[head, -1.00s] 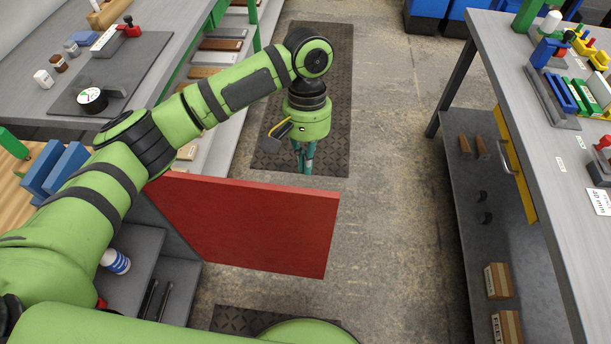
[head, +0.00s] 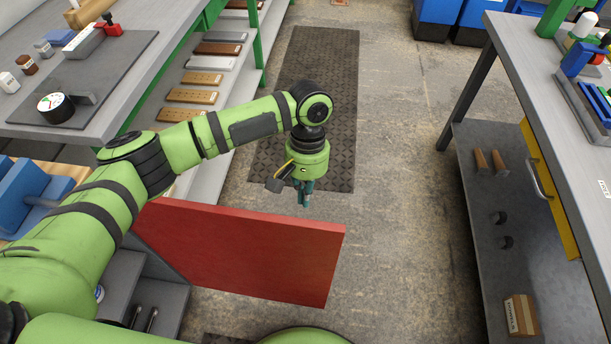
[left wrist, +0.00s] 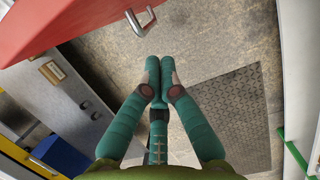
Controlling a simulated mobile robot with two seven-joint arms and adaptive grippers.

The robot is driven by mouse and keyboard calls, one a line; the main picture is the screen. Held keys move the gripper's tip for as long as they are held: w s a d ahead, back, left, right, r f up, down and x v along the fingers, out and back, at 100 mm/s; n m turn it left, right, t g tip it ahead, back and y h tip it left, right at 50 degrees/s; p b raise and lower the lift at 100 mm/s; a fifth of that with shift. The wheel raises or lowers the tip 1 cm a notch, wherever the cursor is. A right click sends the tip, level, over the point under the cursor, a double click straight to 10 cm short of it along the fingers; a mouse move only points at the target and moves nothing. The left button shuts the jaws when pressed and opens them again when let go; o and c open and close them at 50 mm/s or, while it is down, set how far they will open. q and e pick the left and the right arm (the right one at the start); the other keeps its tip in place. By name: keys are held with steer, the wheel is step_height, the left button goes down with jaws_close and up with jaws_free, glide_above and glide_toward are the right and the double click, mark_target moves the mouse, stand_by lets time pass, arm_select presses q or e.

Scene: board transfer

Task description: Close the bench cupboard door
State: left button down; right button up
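The red cupboard door (head: 245,255) stands open, sticking out from the bench on the left across the aisle. Its silver bar handle (left wrist: 141,20) shows in the left wrist view, where the door (left wrist: 60,22) fills the upper left. My left gripper (head: 305,200) hangs fingers-down on the far side of the door, near its free end. In the left wrist view, its teal fingers (left wrist: 158,75) are drawn together with nothing between them, apart from the handle in that picture. My right gripper is not in view.
The left bench (head: 130,85) carries a dial gauge and small jars; green-posted shelves (head: 215,75) stand behind it. A right bench (head: 550,110) has a lower shelf with a box (head: 522,315). The aisle floor (head: 405,200) between is clear, with a dark mat (head: 318,75).

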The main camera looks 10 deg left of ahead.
arm_select(q)
steer(key=s, duration=0.1)
steer(key=s+f+p, duration=0.1)
steer(key=s, duration=0.1)
steer(key=s+f, duration=0.1)
steer(key=shift+s+f, duration=0.15)
steer(key=shift+s, duration=0.05)
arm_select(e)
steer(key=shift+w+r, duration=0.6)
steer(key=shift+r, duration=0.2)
arm_select(q)
steer(key=shift+a+p, duration=0.1)
steer(key=shift+p, duration=0.2)
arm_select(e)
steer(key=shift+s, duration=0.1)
